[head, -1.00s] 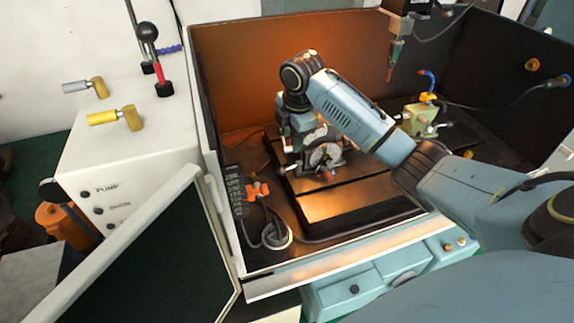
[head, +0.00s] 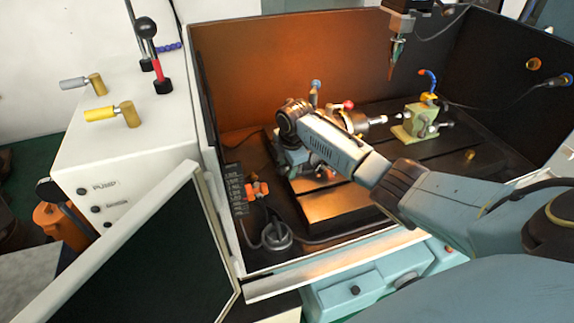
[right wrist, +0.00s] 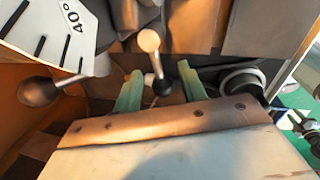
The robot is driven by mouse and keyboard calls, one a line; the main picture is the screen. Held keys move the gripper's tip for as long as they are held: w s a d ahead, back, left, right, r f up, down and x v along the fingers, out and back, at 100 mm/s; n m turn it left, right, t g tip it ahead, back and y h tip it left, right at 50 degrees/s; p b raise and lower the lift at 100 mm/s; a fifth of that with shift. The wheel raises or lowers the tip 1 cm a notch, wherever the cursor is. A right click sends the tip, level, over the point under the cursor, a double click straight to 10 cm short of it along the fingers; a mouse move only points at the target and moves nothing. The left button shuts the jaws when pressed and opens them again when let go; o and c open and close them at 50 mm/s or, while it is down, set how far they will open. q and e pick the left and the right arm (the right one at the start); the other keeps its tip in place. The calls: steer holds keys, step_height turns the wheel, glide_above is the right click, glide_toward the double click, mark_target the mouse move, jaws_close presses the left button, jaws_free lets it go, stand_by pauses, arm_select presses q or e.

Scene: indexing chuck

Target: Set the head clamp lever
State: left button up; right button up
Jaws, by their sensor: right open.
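My right gripper (right wrist: 160,82) shows in the right wrist view with its two green fingers apart. A lever with a pale ball end (right wrist: 149,40) stands just beyond. Another lever with a dark ball (right wrist: 38,92) is at left, below a white degree scale (right wrist: 50,35) marked 40°. Which one is the head clamp lever is not clear. In the head view my right arm covers much of the indexing head; its chuck (head: 376,120) and a red ball (head: 348,104) show. My left gripper is out of view.
A green tailstock (head: 415,124) stands right of the chuck on the dark slotted table. A spindle (head: 397,50) hangs above. The enclosure's front wall (head: 330,268) and the open door (head: 165,255) border the space.

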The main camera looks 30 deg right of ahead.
jaws_close()
stand_by(0.4)
